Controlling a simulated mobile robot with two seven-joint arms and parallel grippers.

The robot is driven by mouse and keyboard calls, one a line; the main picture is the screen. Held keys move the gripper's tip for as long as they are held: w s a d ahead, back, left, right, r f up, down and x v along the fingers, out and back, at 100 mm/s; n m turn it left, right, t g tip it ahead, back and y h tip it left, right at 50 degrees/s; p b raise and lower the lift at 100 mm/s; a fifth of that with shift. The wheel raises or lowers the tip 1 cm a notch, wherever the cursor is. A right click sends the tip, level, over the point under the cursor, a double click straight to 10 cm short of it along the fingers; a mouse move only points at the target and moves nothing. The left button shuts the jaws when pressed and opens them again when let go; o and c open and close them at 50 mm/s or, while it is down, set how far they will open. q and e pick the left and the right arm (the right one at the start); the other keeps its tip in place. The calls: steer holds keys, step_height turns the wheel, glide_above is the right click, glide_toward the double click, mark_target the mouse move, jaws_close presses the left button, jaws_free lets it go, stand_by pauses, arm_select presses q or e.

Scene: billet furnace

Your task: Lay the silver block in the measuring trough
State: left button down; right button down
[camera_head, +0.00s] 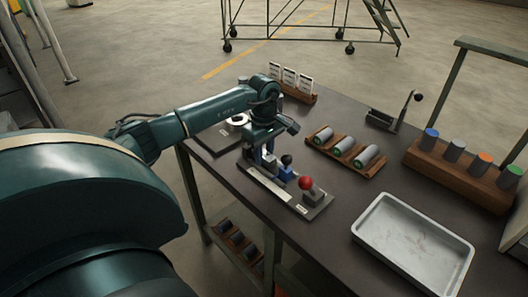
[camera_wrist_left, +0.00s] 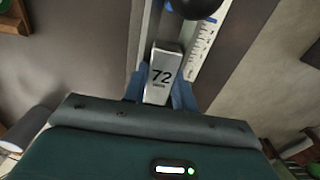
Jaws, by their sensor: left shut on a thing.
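The silver block (camera_wrist_left: 162,72), marked 72, is between the blue fingers of my left gripper (camera_wrist_left: 160,92) in the left wrist view. The gripper is shut on it. In the head view my left gripper (camera_head: 268,155) is over the left end of the measuring trough (camera_head: 265,182), a long fixture with a white scale strip. In the wrist view the block lines up with the trough, beside its scale (camera_wrist_left: 203,45). I cannot tell whether the block touches the trough floor. My right gripper is not in view.
A black-knobbed blue slider (camera_head: 286,172) and a red-knobbed part (camera_head: 306,184) stand on the trough's right portion. A wooden rack of cylinders (camera_head: 345,150), a metal tray (camera_head: 412,245) and a rack with coloured caps (camera_head: 460,160) lie to the right. Cards (camera_head: 290,78) stand behind.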

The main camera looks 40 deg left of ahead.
arm_select(q)
steer(key=c, duration=1.1)
jaws_free()
steer(key=shift+f, duration=0.2)
steer(key=shift+c, duration=0.2)
steer(key=shift+o, duration=0.5)
steer(key=shift+s, duration=0.15)
steer(key=shift+f, duration=0.1)
step_height(320, 180, up, 14)
steer(key=b, duration=0.1)
steer(key=shift+f, duration=0.15)
